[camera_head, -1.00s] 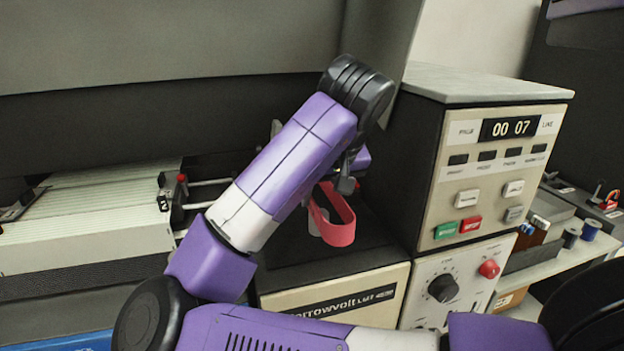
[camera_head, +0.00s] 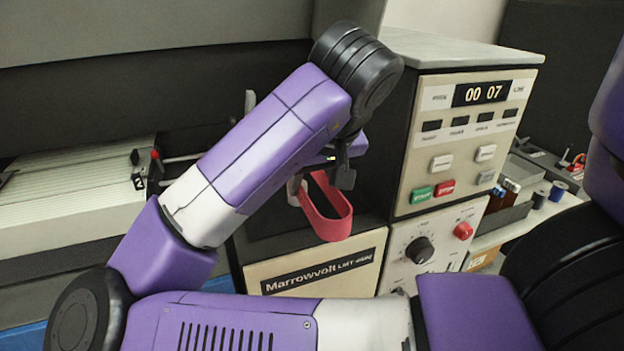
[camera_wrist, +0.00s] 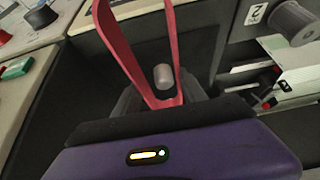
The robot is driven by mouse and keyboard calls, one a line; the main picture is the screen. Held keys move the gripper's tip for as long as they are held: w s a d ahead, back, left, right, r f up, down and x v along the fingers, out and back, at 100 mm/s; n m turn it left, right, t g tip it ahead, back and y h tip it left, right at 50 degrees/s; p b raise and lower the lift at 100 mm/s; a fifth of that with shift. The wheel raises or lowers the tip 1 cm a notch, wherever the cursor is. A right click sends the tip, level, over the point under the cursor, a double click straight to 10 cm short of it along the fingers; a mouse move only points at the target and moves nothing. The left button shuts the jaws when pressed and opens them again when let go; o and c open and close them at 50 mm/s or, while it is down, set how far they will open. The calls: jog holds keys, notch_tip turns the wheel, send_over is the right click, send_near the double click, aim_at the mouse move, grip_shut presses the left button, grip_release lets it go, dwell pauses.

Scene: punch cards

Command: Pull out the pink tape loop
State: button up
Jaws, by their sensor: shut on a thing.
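The pink tape loop (camera_head: 338,228) hangs below my wrist, in front of the dark space above the box labelled "Marrowvolt". In the wrist view, the loop's two pink sides (camera_wrist: 128,52) spread away from my gripper and meet at a narrow end close to the jaws. My gripper (camera_wrist: 166,104) is shut on this narrow end. A small grey cylinder (camera_wrist: 163,77) shows between the loop's two sides; I cannot tell if it touches them. In the head view, my wrist and forearm hide most of the jaws.
The Marrowvolt box (camera_head: 350,270) is below the loop. A control cabinet (camera_head: 440,145) with a "00 07" display and buttons stands close on the right. A stack of pale cards (camera_head: 70,205) lies at left. Spools (camera_head: 548,192) stand on a shelf at far right.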

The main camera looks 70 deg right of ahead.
notch_tip(320, 180, up, 6)
jog(key=p, duration=0.6)
dwell(1.0)
